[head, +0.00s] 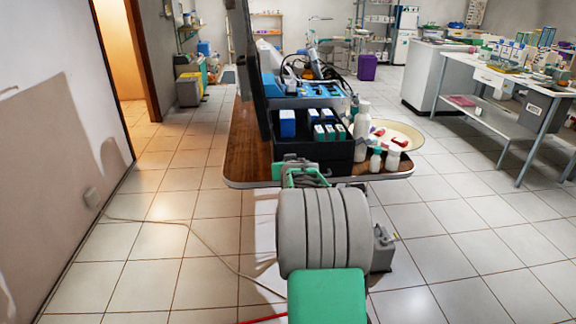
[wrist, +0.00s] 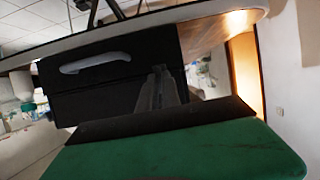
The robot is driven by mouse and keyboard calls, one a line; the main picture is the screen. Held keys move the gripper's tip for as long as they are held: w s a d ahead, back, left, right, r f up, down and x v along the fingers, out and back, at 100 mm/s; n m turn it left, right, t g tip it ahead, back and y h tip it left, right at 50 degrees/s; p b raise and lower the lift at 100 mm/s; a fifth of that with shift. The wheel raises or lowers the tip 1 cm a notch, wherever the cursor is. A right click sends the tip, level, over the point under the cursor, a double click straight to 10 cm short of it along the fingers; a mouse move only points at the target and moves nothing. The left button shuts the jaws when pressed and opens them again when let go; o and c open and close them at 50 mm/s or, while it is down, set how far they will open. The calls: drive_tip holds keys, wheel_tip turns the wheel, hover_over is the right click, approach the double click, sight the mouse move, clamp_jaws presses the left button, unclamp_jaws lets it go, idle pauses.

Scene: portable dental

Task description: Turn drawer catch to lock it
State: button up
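A black open-topped drawer (head: 312,168) stands on the wooden table, at its near end, holding blue and green-white boxes. In the wrist view, which appears turned over, its dark front (wrist: 95,95) fills the middle and carries a pale curved handle (wrist: 95,63). My gripper (wrist: 161,80) shows there as two dark grey fingers close together in front of the dark front, right of the handle. I cannot tell whether they touch it or whether a gap lies between them. I cannot make out the drawer catch.
The wooden table (head: 240,150) has a rounded near edge. White bottles (head: 376,158) and a cream basin (head: 405,135) stand right of the drawer. A raised dark panel (head: 258,70) stands left. A cable (head: 215,252) crosses the tiled floor; a workbench (head: 525,90) stands right.

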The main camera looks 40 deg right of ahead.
drive_tip(key=o, duration=0.4)
drive_tip(key=shift+r, duration=0.1)
drive_tip(key=v, duration=0.7)
drive_tip(key=shift+s+a+p, duration=0.2)
drive_tip(key=shift+s+p, duration=0.15)
drive_tip(key=shift+p, duration=0.05)
